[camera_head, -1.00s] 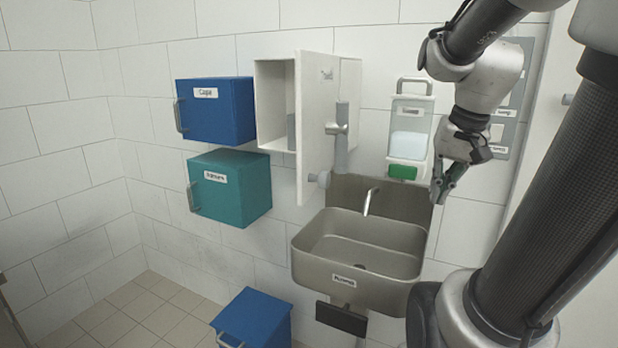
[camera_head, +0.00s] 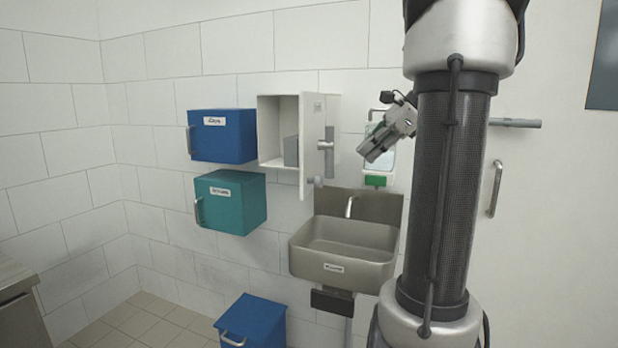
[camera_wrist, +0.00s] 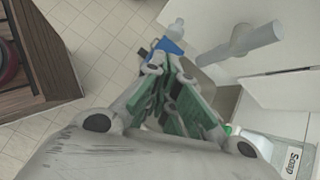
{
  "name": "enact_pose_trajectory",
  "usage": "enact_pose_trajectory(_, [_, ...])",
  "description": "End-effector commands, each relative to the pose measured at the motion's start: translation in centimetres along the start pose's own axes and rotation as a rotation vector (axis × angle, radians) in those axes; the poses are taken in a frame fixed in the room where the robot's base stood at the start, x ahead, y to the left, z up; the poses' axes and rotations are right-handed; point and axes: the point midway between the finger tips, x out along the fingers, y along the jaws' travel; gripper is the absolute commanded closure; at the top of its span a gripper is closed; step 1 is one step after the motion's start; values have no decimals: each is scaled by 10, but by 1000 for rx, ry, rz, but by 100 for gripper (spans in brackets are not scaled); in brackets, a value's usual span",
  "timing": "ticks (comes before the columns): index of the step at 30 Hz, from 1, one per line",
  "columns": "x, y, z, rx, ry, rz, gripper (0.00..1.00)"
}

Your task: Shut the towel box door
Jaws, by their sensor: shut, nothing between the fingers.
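The towel box (camera_head: 280,128) is a white box on the wall, and its front is open, with a grey item visible inside. Its white door (camera_head: 313,165) stands swung out on the right side, with a grey handle (camera_head: 327,146) on its face. My gripper (camera_head: 368,156) is shut and empty, to the right of the door and in front of the soap dispenser, apart from the handle in the picture. In the wrist view my closed green-padded fingers (camera_wrist: 172,68) point past a grey handle-like cylinder (camera_wrist: 248,40) at upper right.
A blue box (camera_head: 222,140) and a teal box (camera_head: 232,205) hang left of the towel box. A metal sink (camera_head: 345,250) is below it. The soap dispenser (camera_head: 377,181) is partly hidden behind my gripper. Another blue box (camera_head: 255,318) stands low. A counter (camera_head: 15,300) is at left.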

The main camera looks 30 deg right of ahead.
Motion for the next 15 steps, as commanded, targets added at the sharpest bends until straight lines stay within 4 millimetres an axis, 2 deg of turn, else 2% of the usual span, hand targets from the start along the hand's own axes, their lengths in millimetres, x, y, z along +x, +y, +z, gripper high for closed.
enact_pose_trajectory(3, [-3,0,14,107,-42,9,100])
enact_pose_trajectory(6, [-2,3,19,189,-61,26,100])
enact_pose_trajectory(11, [-1,6,21,269,-64,42,100])
enact_pose_trajectory(15, [9,6,21,286,-63,43,100])
